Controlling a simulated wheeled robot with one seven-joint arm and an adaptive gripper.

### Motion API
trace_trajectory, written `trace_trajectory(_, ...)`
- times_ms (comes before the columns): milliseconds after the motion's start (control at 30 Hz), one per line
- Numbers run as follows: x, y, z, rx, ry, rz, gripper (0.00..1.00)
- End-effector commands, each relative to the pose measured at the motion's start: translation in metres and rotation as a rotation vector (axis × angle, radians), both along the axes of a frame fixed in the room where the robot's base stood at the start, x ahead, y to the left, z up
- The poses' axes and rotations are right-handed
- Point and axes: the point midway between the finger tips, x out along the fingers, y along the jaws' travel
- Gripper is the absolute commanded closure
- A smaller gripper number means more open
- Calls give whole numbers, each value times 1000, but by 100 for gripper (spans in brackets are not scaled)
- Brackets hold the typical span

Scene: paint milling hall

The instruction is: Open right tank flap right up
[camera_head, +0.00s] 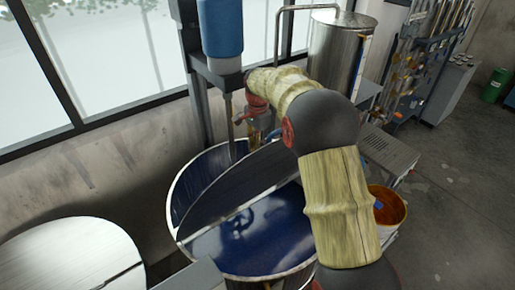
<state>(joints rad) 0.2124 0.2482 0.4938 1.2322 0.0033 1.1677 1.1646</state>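The right tank (181,190) is a round metal vessel in the middle of the view, with dark blue paint (245,238) in its near part. Its flap (235,190) is a dark half-disc standing tilted up across the tank, its straight edge running across the middle. My arm comes from the lower right, arches over the tank's right side and bends down behind the flap. My gripper (262,122) is at the arm's far end, near the flap's upper right edge. Its fingers are small and partly hidden, so their opening and any contact with the flap are unclear.
A mixer with a blue motor (220,28) stands behind the tank, its shaft (229,125) reaching down. A left tank with a closed pale lid (65,262) is at lower left. A steel vessel (335,55) stands behind, an orange-stained bucket (388,208) at right.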

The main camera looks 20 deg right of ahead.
Motion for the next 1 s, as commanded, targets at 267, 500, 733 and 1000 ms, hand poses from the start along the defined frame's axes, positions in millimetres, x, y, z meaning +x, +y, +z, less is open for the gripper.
trace_trajectory(267, 0, 0, 0, 0, 0, 0, 98)
trace_trajectory(500, 0, 0, 0, 0, 0, 0, 100)
trace_trajectory(733, 0, 0, 0, 0, 0, 0, 100)
trace_trajectory(1000, 2, 0, 1, 0, 0, 0, 100)
